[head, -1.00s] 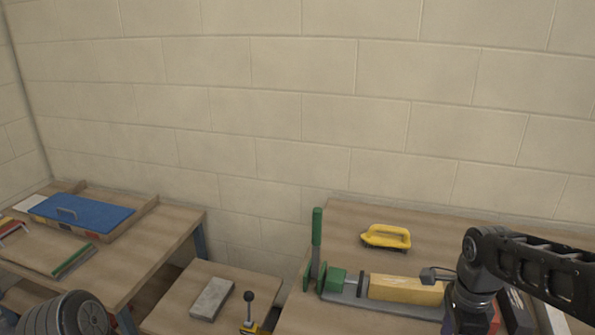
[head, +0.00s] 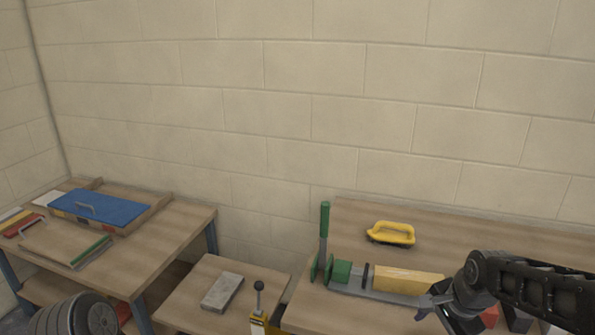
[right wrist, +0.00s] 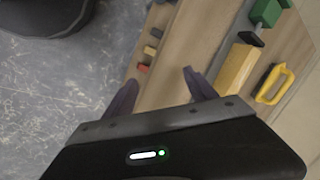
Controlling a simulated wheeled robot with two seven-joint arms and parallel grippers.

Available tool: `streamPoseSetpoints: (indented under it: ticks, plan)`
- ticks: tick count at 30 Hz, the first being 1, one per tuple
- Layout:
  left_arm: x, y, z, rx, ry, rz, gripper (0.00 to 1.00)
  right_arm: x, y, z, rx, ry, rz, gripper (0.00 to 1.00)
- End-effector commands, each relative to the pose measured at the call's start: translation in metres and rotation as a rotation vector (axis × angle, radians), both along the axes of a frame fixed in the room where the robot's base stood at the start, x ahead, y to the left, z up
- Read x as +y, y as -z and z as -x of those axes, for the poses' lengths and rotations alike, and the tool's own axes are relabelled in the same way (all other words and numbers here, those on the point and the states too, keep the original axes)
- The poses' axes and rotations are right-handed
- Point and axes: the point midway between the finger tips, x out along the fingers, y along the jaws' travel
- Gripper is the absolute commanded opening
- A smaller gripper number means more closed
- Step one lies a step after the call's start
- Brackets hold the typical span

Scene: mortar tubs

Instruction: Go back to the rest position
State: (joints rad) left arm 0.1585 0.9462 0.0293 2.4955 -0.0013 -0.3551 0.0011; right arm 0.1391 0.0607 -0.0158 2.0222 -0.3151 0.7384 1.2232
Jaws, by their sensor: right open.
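My right gripper (right wrist: 161,80) is open, with two dark fingers spread and nothing between them in the right wrist view. It hangs above the right-hand bench (head: 350,215), near its front edge. In the head view the right arm comes in from the right and partly covers things at the front of that bench. My left gripper shows in neither view.
A grey brick (head: 222,291) lies on the low middle table (head: 190,295). A blue panel (head: 98,207) lies on the left bench.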

Motion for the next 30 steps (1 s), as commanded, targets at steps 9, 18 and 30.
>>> streamPoseSetpoints:
  ticks: [9, 18, 30]
  plan:
    - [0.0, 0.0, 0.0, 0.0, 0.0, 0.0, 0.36, 0.11, 0.146, -0.005, -0.239, -0.71, 0.089, 0.65]
    - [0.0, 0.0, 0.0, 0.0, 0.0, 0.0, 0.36, 0.196, 0.285, 0.142, -0.15, -1.041, 0.044, 0.65]
    - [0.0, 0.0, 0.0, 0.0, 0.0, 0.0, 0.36, 0.219, 0.316, 0.214, -0.02, -1.084, -0.07, 0.65]
